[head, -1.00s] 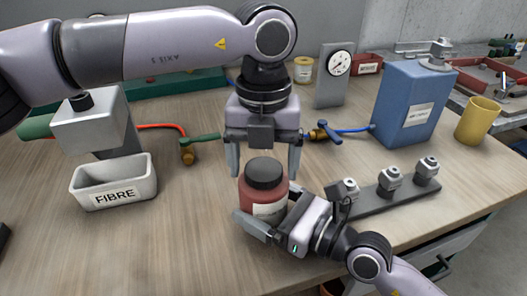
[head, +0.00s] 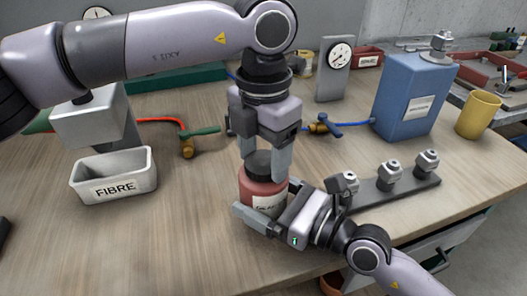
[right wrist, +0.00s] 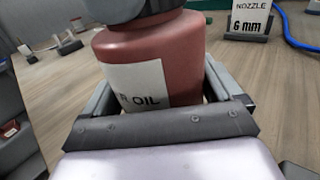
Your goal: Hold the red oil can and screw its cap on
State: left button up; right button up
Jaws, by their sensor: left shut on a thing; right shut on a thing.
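The red oil can (head: 255,188) stands upright on the workbench near the middle of the head view. Its black cap (head: 260,163) sits on top; whether it is seated on the thread cannot be seen. My left gripper (head: 264,166) comes down from above and is shut on the cap, one finger on each side. My right gripper (head: 262,217) reaches in low from the right and is shut around the can's body. The right wrist view shows the can (right wrist: 182,62) between its fingers, with a white label ending in "OIL".
A white FIBRE tray (head: 114,180) stands at left. A blue canister (head: 410,100), a yellow cup (head: 478,115) and a gauge (head: 338,57) are at right and back. A dark rail (head: 395,197) with several metal nozzles lies right of my right gripper.

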pick_arm(q)
jog(key=m, duration=0.9)
jog(key=shift+m, duration=0.4)
jog(key=o, duration=1.2)
jog(key=shift+o, duration=0.2)
notch_tip(320, 180, up, 12)
